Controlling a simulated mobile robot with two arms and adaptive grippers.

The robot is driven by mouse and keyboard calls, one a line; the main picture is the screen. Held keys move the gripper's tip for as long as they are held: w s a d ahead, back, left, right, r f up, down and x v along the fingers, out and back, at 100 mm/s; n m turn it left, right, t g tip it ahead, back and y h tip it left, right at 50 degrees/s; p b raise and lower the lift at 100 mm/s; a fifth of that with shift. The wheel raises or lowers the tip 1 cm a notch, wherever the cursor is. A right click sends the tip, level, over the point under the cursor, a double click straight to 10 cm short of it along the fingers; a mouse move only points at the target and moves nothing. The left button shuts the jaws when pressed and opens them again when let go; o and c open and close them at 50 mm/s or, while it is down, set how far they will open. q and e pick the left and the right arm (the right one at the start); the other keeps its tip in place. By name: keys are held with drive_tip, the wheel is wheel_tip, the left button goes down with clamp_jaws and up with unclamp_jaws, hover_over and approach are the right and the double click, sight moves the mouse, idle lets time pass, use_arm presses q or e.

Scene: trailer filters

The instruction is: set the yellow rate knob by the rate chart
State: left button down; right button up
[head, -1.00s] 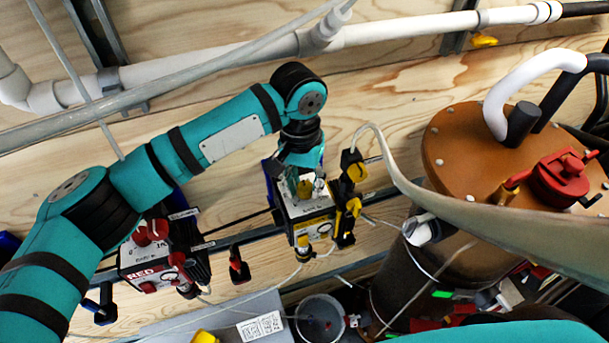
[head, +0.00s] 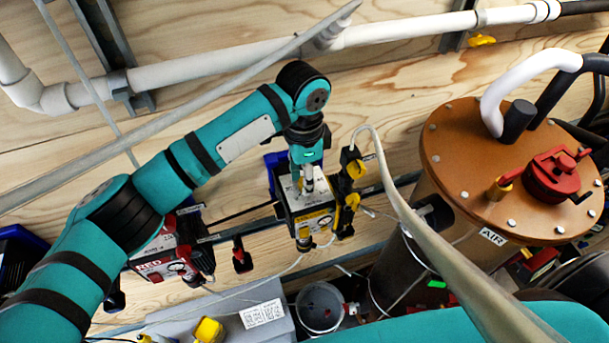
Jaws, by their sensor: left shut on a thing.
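My left gripper (head: 307,184) comes down from above onto the top face of the pump box with the yellow label (head: 312,221). Its fingers are shut at the top of this box, on what appears to be the yellow rate knob; the fingers hide the knob almost wholly. Yellow and black fittings (head: 349,201) stand at the right side of the box. A white printed card (head: 262,314) lies on a grey surface at the bottom; its print is too small to read, and I cannot tell whether it is the rate chart. My right gripper is out of view.
A second box with a red label (head: 158,265) stands left, partly behind my left arm. A copper-lidded tank (head: 455,150) marked AIR is at the right. A pale hose (head: 420,215) crosses close right of the yellow box. A grey bucket (head: 320,309) sits below. White pipes (head: 220,65) run along the back.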

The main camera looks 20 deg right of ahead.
use_arm(q)
drive_tip(key=m, duration=0.3)
drive_tip(key=shift+d+m, duration=0.1)
drive_tip(key=shift+m, duration=0.3)
drive_tip(key=m, duration=0.3)
drive_tip(key=shift+w+m, duration=0.1)
drive_tip(key=shift+m, duration=0.2)
drive_tip(key=m, duration=0.6)
drive_tip(key=shift+d, duration=0.1)
drive_tip(key=shift+m, duration=0.4)
drive_tip(key=c, duration=1)
unclamp_jaws()
drive_tip(key=shift+o, duration=0.2)
drive_tip(key=shift+y, duration=0.3)
